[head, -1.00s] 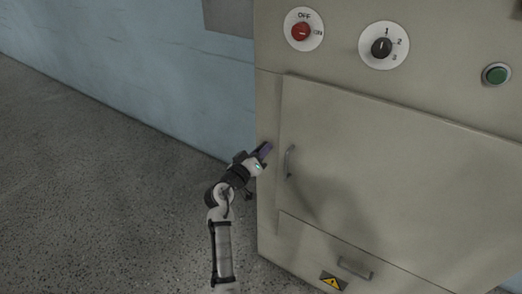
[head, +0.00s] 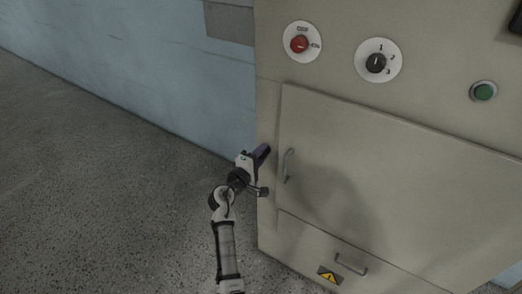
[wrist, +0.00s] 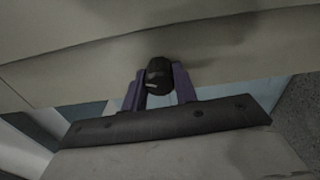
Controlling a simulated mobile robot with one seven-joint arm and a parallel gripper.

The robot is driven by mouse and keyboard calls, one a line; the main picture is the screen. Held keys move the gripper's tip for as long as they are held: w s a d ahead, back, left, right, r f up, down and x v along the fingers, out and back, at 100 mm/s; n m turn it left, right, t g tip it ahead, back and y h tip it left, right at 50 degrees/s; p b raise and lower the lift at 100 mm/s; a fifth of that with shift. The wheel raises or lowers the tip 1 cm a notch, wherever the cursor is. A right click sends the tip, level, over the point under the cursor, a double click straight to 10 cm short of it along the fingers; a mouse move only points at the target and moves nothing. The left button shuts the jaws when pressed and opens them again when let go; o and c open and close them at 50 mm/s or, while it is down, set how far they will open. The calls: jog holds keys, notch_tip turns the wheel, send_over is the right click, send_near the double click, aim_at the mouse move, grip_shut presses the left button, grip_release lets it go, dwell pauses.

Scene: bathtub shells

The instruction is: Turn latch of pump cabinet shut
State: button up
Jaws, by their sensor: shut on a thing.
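The pump cabinet (head: 268,110) is a beige box, and its wide door (head: 400,160) looks closed against the frame. My gripper (head: 263,153) reaches the narrow frame strip just left of the door and its handle (head: 287,166). In the wrist view the purple fingers of my gripper (wrist: 159,86) are shut on the latch (wrist: 158,74), a dark rounded knob with a small light mark on its face. In the head view the latch is hidden behind my gripper, so its turn angle cannot be told there.
Above the door are a red switch (head: 299,44), a black numbered dial (head: 376,63) and a green button (head: 483,91). A lower panel (head: 300,238) has a handle and a warning sticker. The grey floor (head: 100,200) to the left is clear up to the blue wall (head: 130,75).

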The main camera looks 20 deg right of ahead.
jog(key=shift+n+p, duration=1.25)
jog(key=shift+n, duration=0.95)
jog(key=shift+f, duration=0.1)
jog(key=o, duration=1)
jog(key=shift+c, duration=0.2)
jog(key=b+v, duration=0.3)
jog(key=v, duration=1)
jog(key=shift+s+a, duration=0.25)
jog(key=shift+a, duration=0.05)
